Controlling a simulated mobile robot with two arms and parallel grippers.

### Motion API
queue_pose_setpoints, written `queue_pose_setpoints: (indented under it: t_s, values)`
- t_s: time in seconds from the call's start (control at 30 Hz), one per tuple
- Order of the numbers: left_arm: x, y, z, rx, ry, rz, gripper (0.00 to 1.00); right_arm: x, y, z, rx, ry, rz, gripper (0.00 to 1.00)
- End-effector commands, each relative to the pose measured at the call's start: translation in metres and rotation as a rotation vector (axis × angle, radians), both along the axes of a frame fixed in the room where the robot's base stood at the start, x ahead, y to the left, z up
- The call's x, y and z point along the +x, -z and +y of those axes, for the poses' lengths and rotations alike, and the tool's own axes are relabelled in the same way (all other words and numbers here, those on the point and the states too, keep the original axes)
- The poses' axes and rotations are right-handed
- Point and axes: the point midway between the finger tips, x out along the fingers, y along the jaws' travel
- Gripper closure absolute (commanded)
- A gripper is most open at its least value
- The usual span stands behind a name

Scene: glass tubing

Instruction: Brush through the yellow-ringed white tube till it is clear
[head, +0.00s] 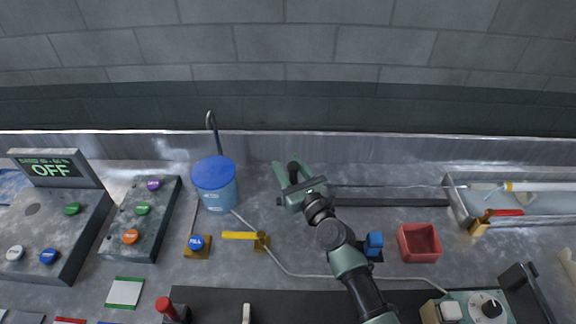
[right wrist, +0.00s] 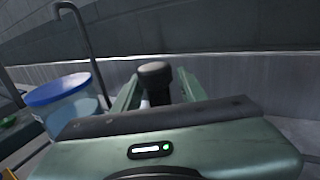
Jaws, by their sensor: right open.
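The white tube (head: 540,187) with a yellow ring (head: 508,187) near its left end lies across the tray at the far right in the head view. A thin pale rod (head: 400,186) runs left from near that end towards my right gripper; I cannot tell whether its tip is inside the tube. My right gripper (head: 291,167) is open, with a dark round-topped knob (right wrist: 155,80) between its fingers in the right wrist view. I cannot tell whether the knob joins the rod or touches the fingers. My left gripper is not in view.
The shallow tray (head: 458,205) holds the tube. A dark bar (head: 390,202) lies below the rod. A blue-lidded container (head: 214,185) stands left of my gripper. A red open box (head: 419,243) and a blue block (head: 374,243) sit near my forearm. Button panels (head: 142,220) stand left.

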Motion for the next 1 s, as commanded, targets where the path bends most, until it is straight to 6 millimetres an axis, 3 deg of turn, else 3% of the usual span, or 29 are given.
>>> queue_pose_setpoints:
  t_s: [0.27, 0.43, 1.0]
  values:
    - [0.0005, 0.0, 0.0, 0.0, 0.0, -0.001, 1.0, 0.0024, 0.0001, 0.0016, 0.001, 0.0, 0.0, 0.58]
    - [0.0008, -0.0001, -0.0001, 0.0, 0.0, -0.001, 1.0, 0.0023, 0.0001, 0.0015, 0.001, 0.0, 0.0, 1.0]
    - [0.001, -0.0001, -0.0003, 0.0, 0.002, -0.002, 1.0, 0.0021, 0.0003, 0.0013, 0.001, 0.0, 0.0, 1.0]
